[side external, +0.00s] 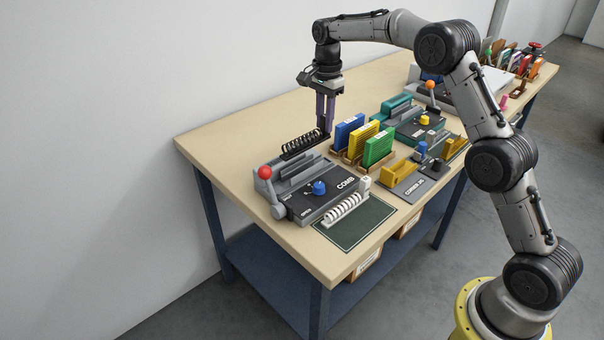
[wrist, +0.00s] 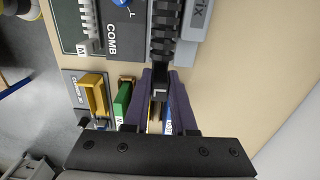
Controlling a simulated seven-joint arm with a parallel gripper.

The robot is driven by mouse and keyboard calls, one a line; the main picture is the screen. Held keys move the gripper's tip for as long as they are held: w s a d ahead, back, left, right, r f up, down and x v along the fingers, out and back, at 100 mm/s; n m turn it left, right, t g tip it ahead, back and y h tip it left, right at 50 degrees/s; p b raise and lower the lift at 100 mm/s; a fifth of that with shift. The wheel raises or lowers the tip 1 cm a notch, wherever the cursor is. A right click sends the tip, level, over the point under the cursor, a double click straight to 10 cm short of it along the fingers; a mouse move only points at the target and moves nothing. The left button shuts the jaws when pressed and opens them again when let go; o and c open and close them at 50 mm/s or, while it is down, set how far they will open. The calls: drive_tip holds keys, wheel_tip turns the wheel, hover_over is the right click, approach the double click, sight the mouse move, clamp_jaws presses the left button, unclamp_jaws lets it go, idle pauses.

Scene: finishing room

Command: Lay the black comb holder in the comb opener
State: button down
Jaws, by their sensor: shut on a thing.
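The black comb holder (side external: 301,144) is a dark toothed strip, and it also shows in the wrist view (wrist: 163,35). My gripper (side external: 328,132) has its purple fingers pointing down and is shut on the holder's end tab. The wrist view shows my fingers (wrist: 161,88) on either side of that tab. The comb opener (side external: 322,200) is a grey and dark machine marked COMB, with a blue knob and a red-balled lever. In the side view the holder appears at the opener's back edge; in the wrist view it overlaps the opener's grey part (wrist: 190,50). The height gap is unclear.
A white comb holder (side external: 343,210) lies on a green mat (side external: 360,232) before the opener. Blue, yellow and green upright pieces (side external: 364,138) stand close right of my gripper. A teal machine (side external: 415,122) and a yellow-sided station (side external: 422,168) are further right. The table's back left is clear.

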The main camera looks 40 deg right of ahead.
sight(324, 138)
drive_tip(key=shift+f, duration=3.65)
drive_tip(key=shift+f, duration=0.6)
drive_tip(key=c, duration=1)
unclamp_jaws()
drive_tip(key=shift+r, duration=5.5)
drive_tip(key=shift+a+r, duration=0.1)
